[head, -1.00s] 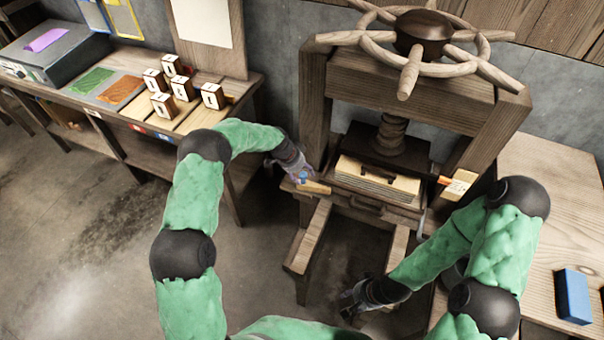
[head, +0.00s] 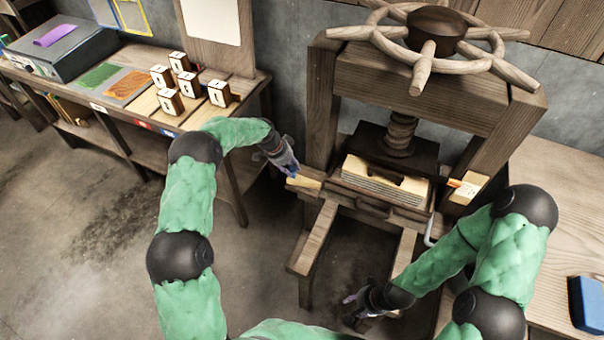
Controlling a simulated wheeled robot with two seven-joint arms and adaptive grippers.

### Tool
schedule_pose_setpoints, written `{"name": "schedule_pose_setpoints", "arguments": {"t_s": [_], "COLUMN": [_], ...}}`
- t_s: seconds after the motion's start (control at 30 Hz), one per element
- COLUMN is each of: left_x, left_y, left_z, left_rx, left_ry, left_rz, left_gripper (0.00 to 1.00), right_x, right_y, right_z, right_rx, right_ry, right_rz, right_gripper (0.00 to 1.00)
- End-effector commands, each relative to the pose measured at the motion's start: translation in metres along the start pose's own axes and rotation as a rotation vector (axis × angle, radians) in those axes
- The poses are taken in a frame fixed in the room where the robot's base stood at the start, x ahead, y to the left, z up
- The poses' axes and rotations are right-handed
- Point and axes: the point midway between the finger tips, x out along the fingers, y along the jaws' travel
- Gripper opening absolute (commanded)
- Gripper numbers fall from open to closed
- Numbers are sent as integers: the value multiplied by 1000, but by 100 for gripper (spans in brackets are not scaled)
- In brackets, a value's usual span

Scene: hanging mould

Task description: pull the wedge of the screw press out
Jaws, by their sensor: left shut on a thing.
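The wooden screw press (head: 400,85) stands in the middle right, with its spoked wheel on top. A pale wooden wedge (head: 307,182) sticks out at the left side of the press, near the foot of the left post. My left gripper (head: 291,171) is shut on the wedge's outer end; its fingers are small and partly hidden here. Whether the wedge's inner end is still in the press cannot be told. My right gripper (head: 351,305) hangs low in front of the press, apart from it, and its finger opening is unclear.
A pale stack with a notched top (head: 386,178) lies under the press screw. A small pale block (head: 468,187) is at the right post. A bench (head: 235,92) with several cubes stands left. A blue block (head: 588,303) lies on the right table (head: 555,220). Floor between is clear.

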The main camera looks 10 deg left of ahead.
Motion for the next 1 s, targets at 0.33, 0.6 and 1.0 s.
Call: {"name": "schedule_pose_setpoints", "arguments": {"t_s": [0.33, 0.6, 1.0], "left_x": [-5, -3, -32], "left_y": [-6, -4, -5], "left_z": [-1, 0, 0], "left_rx": [2, 1, 1], "left_ry": [6, 3, 4], "left_rz": [-11, -6, -8], "left_gripper": [34, 56, 56], "right_x": [0, 0, 0], "right_y": [0, 0, 0], "right_z": [0, 0, 0], "right_rx": [0, 0, 0], "right_ry": [0, 0, 1], "right_rz": [0, 0, 0], "right_gripper": [40, 40, 40]}}
